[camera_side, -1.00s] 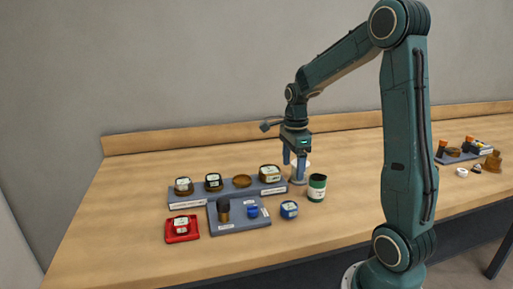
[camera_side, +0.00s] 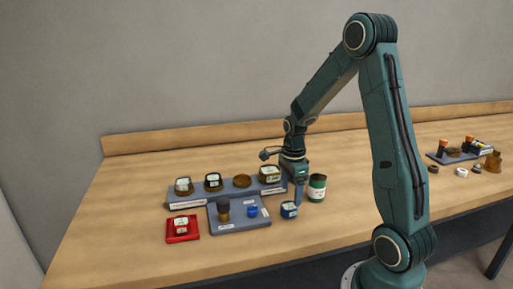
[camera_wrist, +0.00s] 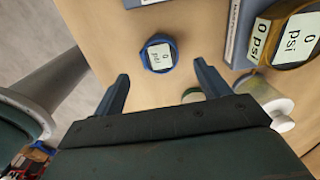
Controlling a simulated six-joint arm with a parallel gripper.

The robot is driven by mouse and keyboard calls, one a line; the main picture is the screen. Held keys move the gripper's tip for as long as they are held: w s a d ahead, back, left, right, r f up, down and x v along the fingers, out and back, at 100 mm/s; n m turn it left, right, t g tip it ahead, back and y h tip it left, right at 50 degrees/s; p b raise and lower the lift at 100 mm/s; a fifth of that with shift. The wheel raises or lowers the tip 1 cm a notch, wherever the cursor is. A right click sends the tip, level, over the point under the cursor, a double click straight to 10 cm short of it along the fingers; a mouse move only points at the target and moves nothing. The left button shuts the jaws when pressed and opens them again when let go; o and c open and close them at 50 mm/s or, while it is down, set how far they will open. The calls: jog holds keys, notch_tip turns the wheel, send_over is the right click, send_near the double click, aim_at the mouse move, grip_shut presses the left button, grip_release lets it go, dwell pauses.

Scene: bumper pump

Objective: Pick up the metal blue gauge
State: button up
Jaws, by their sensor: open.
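The blue gauge (camera_side: 289,210) stands on the table right of the grey tray, with a white face. In the wrist view the blue gauge (camera_wrist: 159,53) lies ahead of the fingertips, roughly between their lines, its face reading "0 psi". My gripper (camera_wrist: 162,82) is open and empty. In the side view my gripper (camera_side: 298,195) is just above and behind the blue gauge; whether a finger touches it cannot be told there. The wrist view shows the gauge apart from both fingers.
A green and white jar (camera_side: 317,188) stands close right of my gripper. A grey tray (camera_side: 232,226) carries a dark cylinder and a blue part. A red block (camera_side: 181,229) sits left. The table front is clear.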

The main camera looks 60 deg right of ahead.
aim_at(289, 205)
jog(key=shift+w+f, duration=0.1)
jog(key=shift+f, duration=2.45)
jog(key=shift+c, duration=0.4)
jog(key=c, duration=1.1)
